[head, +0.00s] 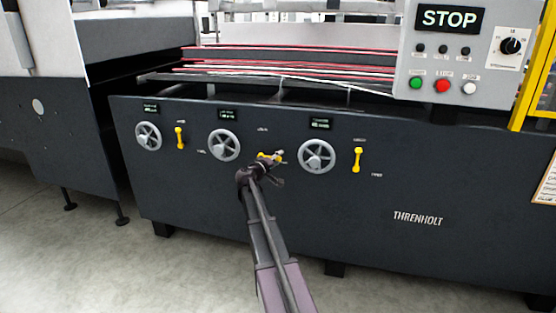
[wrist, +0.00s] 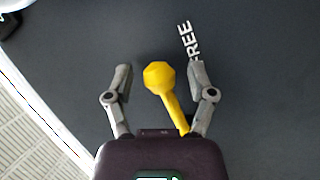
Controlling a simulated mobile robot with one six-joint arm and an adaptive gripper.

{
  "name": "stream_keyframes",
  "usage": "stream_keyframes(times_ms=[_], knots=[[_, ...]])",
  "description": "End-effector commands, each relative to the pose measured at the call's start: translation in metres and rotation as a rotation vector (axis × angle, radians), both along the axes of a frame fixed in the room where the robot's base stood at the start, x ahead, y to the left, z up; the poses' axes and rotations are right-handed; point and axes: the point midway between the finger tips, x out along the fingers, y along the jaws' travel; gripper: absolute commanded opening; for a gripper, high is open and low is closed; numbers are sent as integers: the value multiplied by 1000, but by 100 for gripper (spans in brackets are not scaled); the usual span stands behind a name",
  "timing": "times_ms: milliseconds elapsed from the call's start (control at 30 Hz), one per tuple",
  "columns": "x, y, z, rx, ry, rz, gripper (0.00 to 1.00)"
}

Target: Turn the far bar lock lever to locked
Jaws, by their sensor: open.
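A yellow lever (head: 263,156) sits on the dark machine front, between the middle and right handwheels; it lies nearly sideways, partly hidden by my gripper (head: 274,158). In the wrist view, the lever's round knob (wrist: 159,75) and shaft lie between the two open fingers of my gripper (wrist: 160,85). The shaft runs close to the right finger; I cannot tell whether they touch. A white "FREE" label (wrist: 188,42) is just beyond the knob. Two other yellow levers stand upright, one at the left (head: 180,138) and one at the right (head: 358,160).
Three grey handwheels, left (head: 148,136), middle (head: 224,145) and right (head: 317,156), stick out from the panel beside the levers. A control box (head: 455,60) with a STOP sign overhangs at the upper right. The floor (head: 190,265) in front is clear.

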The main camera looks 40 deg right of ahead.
Motion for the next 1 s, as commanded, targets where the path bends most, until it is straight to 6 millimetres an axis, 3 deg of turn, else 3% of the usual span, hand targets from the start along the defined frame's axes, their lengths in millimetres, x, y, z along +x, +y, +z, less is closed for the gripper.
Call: stream_keyframes(times_ms=[233, 467, 500, 1000], knots=[[0, 0, 0, 0, 0, 0, 71], [0, 0, 0, 0, 0, 0, 3], [0, 0, 0, 0, 0, 0, 0], [-6, -12, 4, -33, 42, -15, 0]])
